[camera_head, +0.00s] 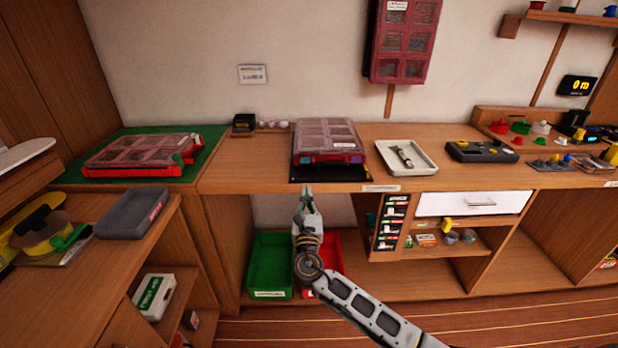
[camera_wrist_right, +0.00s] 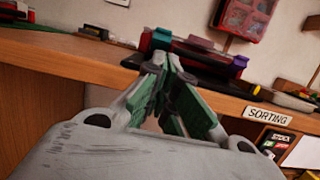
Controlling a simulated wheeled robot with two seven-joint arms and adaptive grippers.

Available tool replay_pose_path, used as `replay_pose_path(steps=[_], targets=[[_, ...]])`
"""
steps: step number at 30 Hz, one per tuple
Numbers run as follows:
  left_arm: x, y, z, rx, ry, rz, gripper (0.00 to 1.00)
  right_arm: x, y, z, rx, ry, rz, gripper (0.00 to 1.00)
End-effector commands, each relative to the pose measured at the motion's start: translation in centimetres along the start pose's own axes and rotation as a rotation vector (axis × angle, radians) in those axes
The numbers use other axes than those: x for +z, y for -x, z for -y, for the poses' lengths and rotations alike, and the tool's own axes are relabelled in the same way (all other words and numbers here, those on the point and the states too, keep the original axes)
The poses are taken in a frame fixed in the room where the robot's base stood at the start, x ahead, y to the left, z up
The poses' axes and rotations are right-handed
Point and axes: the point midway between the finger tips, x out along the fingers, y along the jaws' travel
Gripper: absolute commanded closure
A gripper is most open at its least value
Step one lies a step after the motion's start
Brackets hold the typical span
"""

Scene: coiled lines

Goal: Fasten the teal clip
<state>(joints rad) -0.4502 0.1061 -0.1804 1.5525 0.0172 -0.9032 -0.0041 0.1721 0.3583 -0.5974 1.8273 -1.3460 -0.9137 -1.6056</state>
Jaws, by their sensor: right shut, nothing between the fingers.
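A red compartment case (camera_head: 328,135) with a clear lid stands on a black mat (camera_head: 330,174) at the bench's front edge. The teal clip (camera_head: 306,160) is at the left of the case's front; it also shows in the right wrist view (camera_wrist_right: 161,38), beyond the fingertips. Purple clips (camera_wrist_right: 200,43) are further right on that front. Whether the teal clip is closed is too small to tell. My right gripper (camera_head: 306,192) is shut and empty, just below and in front of the bench edge, apart from the case. My left gripper is not in view.
Another red case (camera_head: 140,152) lies on a green mat at the left. A white tray (camera_head: 420,168) with a watch-like item stands right of the case, then a dark device (camera_head: 482,151). Below the bench are a green bin (camera_head: 270,270) and a red bin. The bench edge is close to my gripper.

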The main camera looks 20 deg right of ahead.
Motion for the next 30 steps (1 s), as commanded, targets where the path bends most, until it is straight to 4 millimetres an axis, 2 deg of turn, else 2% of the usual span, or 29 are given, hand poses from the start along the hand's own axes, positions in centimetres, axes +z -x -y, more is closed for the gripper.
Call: replay_pose_path(steps=[4,17,23,30], targets=[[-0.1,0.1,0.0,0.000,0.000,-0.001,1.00,0.6,0.0,-0.1,-0.001,0.010,0.013,1.00],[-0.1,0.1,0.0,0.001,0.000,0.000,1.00,0.5,-0.3,-0.1,0.000,0.008,0.011,1.00],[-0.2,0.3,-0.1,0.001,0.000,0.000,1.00,0.5,-1.5,-0.1,0.000,0.007,0.012,1.00],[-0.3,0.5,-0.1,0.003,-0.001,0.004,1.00,0.5,-4.0,-0.1,-0.001,0.008,0.012,1.00]])
